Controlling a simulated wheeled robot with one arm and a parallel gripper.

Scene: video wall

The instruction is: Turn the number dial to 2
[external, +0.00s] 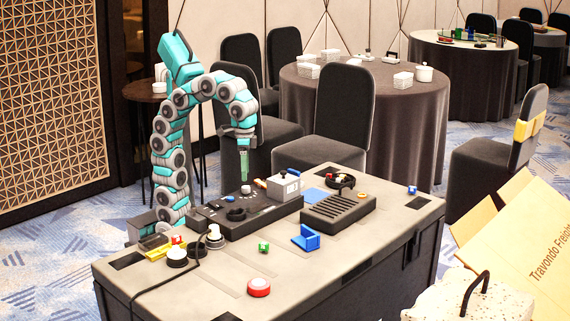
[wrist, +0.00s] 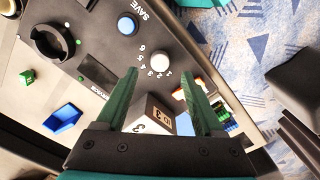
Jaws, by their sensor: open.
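The number dial (wrist: 158,62) is a small round white knob on a dark panel, with printed numbers 1 to 6 curving around its left side in the wrist view. I cannot tell which number it points to. My gripper (wrist: 160,74) is open and empty, with its green fingertips on either side of the dial in the picture. In the external view my gripper (external: 244,166) points down and hangs above the back of the dark panel (external: 262,213), apart from it.
A pale box (external: 283,187) stands at the panel's right end; a white block marked 3 (wrist: 152,112) shows between my fingers. A blue SAVE button (wrist: 127,25) and black ring (wrist: 48,42) are near the dial. A blue block (external: 306,238) and green cube (external: 263,246) lie in front.

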